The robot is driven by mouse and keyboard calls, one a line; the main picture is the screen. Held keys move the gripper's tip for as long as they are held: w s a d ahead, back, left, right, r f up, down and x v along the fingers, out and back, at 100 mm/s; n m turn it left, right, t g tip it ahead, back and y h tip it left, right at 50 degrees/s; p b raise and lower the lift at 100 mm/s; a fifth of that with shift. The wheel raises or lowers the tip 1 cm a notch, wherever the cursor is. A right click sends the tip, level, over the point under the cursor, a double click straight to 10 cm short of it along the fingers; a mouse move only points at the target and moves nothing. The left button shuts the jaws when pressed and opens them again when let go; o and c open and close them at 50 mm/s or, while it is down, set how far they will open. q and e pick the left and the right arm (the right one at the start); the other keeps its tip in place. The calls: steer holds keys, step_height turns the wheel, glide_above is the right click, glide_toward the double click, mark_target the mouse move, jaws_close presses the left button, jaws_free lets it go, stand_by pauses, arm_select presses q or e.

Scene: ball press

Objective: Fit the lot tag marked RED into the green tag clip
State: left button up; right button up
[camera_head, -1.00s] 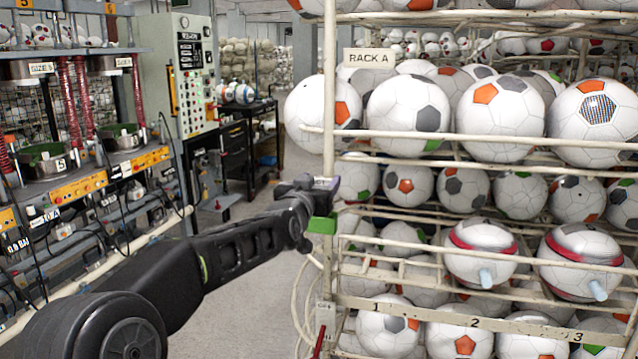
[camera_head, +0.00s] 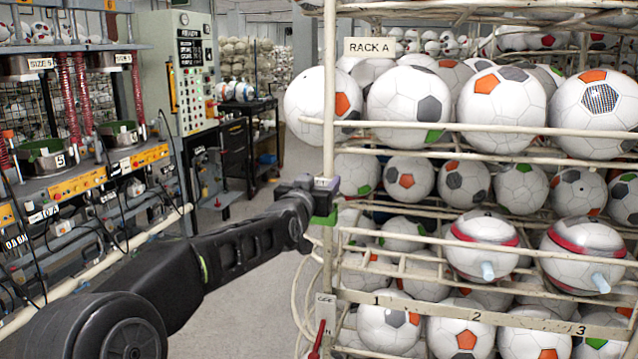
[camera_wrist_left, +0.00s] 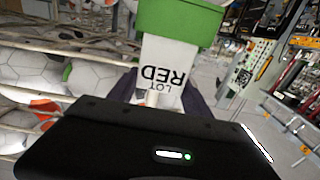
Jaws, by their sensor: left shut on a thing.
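My left gripper (camera_head: 322,198) is beside the front post of the rack and is shut on the white lot tag. In the left wrist view the tag (camera_wrist_left: 162,68) shows the words LOT and RED upside down, with its near end between the dark fingers. The green tag clip (camera_wrist_left: 180,20) lies across the tag's far end. I cannot tell how deep the tag sits in it. In the head view only a small part of the green clip (camera_head: 325,218) shows under the gripper. My right gripper is not in view.
The ball rack (camera_head: 329,120), labelled RACK A, holds many footballs right of my left gripper. Pale hoses or cables hang beside its post, below the gripper. A press bench with a control cabinet (camera_head: 190,75) stands at the left. Open floor lies between.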

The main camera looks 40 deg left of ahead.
arm_select(q)
steer(key=shift+f+b, duration=1.55)
steer(key=shift+f, duration=0.1)
steer(key=o, duration=1.4)
steer(key=v, duration=0.7)
steer(key=shift+s+d+b, duration=0.15)
steer(key=shift+s+b, duration=0.2)
steer(key=shift+s, duration=0.05)
